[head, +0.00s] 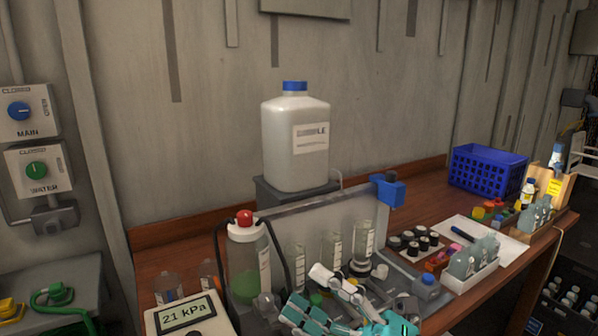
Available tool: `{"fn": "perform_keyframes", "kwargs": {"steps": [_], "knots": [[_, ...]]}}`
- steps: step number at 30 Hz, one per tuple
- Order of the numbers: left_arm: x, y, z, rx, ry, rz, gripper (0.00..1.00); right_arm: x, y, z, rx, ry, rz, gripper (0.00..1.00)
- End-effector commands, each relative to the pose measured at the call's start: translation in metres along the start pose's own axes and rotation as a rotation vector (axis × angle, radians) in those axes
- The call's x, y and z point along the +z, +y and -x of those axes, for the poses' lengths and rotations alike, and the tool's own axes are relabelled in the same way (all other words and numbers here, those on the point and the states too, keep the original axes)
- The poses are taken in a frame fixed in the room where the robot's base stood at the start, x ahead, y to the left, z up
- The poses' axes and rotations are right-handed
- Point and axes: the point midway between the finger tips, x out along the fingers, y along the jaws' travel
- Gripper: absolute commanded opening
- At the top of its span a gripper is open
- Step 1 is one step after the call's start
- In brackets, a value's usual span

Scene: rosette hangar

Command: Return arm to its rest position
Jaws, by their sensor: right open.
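My right gripper (328,298), teal and white, shows at the bottom middle of the head view. Its jaws are open, and I see nothing held between them. It is in front of a clear-panelled rack (330,215) with graduated clear cylinders (363,240), and it hides the lower front of that rack. I cannot tell whether it touches anything there. The rest of my right arm is mostly below the picture edge. My left gripper is not in view.
A red-capped bottle with green liquid (245,285) and a gauge reading 21 kPa (187,315) stand left of the gripper. A large white jug (296,140) stands behind. Dark-capped vials (410,243), a tube rack (474,268) and a blue crate (487,168) are to the right.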

Motion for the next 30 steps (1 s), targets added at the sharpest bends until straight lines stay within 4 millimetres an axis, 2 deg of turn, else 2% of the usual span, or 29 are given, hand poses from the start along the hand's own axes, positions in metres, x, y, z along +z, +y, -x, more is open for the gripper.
{"fn": "perform_keyframes", "kwargs": {"steps": [1, 3, 5, 6, 8, 9, 11, 12, 15, 19, 24, 30], "knots": [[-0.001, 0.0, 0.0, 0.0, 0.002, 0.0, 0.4, 0.019, 0.013, 0.011, 0.114, -0.128, -0.083, 0.54], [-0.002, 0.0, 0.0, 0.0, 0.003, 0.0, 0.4, 0.052, 0.024, 0.035, 0.247, -0.325, -0.192, 0.54], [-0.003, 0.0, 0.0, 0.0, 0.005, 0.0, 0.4, 0.082, 0.022, 0.064, 0.331, -0.511, -0.288, 0.54], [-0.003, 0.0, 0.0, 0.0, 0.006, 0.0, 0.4, 0.099, 0.015, 0.086, 0.372, -0.642, -0.354, 0.54], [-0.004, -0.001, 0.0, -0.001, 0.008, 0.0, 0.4, 0.121, -0.004, 0.123, 0.407, -0.838, -0.453, 0.54], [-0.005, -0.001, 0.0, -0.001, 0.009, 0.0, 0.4, 0.13, -0.019, 0.148, 0.415, -0.962, -0.516, 0.54], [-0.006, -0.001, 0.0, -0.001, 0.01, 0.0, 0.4, 0.137, -0.047, 0.184, 0.406, -1.138, -0.608, 0.54], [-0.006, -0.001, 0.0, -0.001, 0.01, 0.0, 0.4, 0.137, -0.067, 0.208, 0.388, -1.251, -0.669, 0.54], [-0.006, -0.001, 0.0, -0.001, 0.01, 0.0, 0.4, 0.122, -0.118, 0.262, 0.308, -1.509, -0.818, 0.54], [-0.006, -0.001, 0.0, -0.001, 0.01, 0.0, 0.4, 0.083, -0.173, 0.312, 0.162, -1.762, -0.987, 0.54], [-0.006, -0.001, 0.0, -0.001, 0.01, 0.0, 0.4, 0.028, -0.216, 0.35, -0.026, -1.965, -1.153, 0.54], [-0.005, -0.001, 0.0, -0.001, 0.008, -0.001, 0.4, -0.036, -0.245, 0.376, -0.245, -2.114, -1.314, 0.54]]}}
